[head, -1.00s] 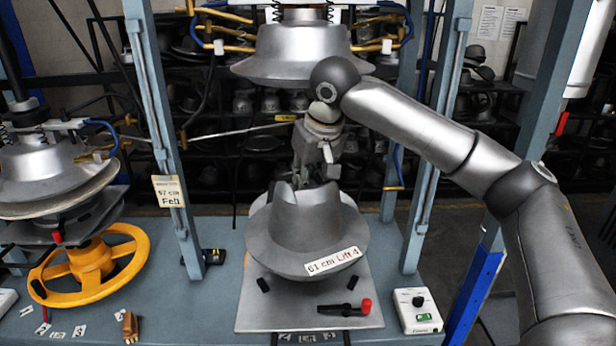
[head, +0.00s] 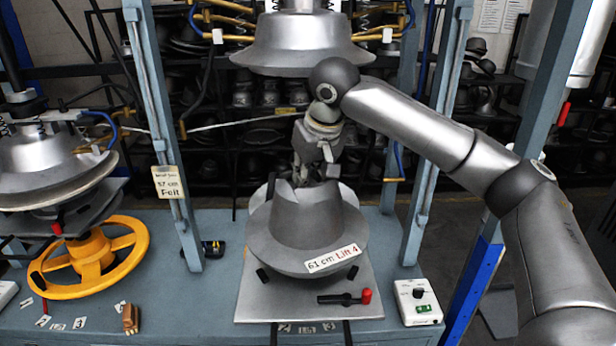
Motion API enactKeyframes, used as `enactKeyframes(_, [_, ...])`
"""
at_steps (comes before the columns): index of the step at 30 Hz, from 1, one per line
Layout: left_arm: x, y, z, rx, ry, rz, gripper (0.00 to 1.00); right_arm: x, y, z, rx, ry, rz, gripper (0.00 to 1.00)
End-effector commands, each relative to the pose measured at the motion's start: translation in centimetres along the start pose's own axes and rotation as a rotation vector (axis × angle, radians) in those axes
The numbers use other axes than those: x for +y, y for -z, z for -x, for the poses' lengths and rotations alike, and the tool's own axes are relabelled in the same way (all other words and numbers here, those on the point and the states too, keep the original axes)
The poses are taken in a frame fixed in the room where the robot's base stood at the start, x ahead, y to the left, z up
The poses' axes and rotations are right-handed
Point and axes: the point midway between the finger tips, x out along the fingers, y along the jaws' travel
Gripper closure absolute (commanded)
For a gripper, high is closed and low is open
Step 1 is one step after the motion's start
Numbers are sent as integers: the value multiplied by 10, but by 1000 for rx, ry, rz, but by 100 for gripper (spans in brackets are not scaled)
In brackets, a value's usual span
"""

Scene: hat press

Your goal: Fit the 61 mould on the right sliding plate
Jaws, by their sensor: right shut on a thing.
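The 61 mould (head: 295,238), a grey metal hat form labelled "61 cm Lift 4", is over the right sliding plate (head: 258,305). It looks level, with its brim between the black pegs on the plate; I cannot tell whether it rests fully on the plate. My right gripper (head: 314,178) is at the far side of the mould's crown, shut on the mould; its fingertips are mostly hidden behind the crown. A paler round edge (head: 350,195) shows behind the crown. My left gripper is not in view.
The upper press head (head: 300,45) hangs above my right arm. Blue-grey posts (head: 165,150) stand on both sides. A red-tipped black handle (head: 345,298) lies on the plate's front. A white control box (head: 417,302) is at right, a yellow handwheel (head: 92,262) at left.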

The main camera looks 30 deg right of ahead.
Motion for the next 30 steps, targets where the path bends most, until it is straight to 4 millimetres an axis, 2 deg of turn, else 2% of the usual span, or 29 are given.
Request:
enactKeyframes(8, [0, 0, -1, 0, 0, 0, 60, 0, 1, 1, 8, 2, -1, 100])
enactKeyframes(30, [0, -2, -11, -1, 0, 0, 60, 0, -9, -24, 9, 2, -1, 100])
